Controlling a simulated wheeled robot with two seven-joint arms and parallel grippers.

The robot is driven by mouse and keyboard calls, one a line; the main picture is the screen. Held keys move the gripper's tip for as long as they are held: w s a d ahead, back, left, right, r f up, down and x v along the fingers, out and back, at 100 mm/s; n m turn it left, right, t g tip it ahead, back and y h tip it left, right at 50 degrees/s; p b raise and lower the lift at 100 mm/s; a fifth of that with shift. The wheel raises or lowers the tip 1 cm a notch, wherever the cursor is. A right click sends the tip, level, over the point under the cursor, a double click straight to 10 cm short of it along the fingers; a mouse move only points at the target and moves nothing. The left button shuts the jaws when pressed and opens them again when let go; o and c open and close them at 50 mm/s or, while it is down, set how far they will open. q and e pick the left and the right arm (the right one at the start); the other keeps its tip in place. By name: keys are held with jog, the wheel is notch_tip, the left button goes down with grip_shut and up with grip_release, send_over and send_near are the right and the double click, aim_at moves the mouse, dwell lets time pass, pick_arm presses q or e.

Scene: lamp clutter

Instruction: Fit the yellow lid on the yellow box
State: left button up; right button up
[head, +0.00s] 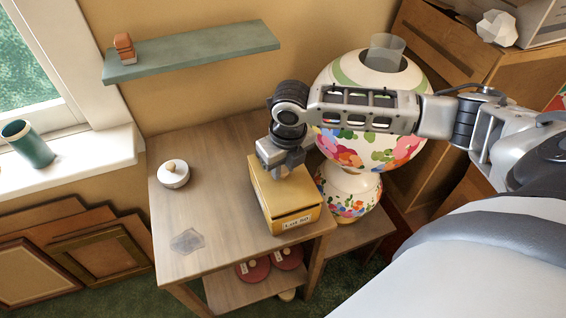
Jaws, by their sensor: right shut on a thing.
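The yellow box (310,222) stands near the right edge of the wooden table, with a white label on its front. The yellow lid (290,195) lies over the top of the box as a flat yellow panel. My right gripper (281,170) points down at the lid's far part and is shut on it. The fingers hide the spot they hold. A dark line shows along the front between lid and box; I cannot tell whether the lid sits fully flush. My left gripper is not in view.
A large floral lamp (350,185) stands close to the right of the box, beneath my right arm. A white lidded pot (173,175) and a grey patch (187,241) are on the table's left side. Red round things (254,269) lie on the lower shelf. The table's middle is clear.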

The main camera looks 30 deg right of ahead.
dwell(0.7)
jog(key=shift+p, duration=0.35)
jog(key=shift+f, duration=0.7)
dwell(0.7)
jog(key=shift+f, duration=0.25)
dwell(0.3)
dwell(0.8)
jog(key=o, duration=0.8)
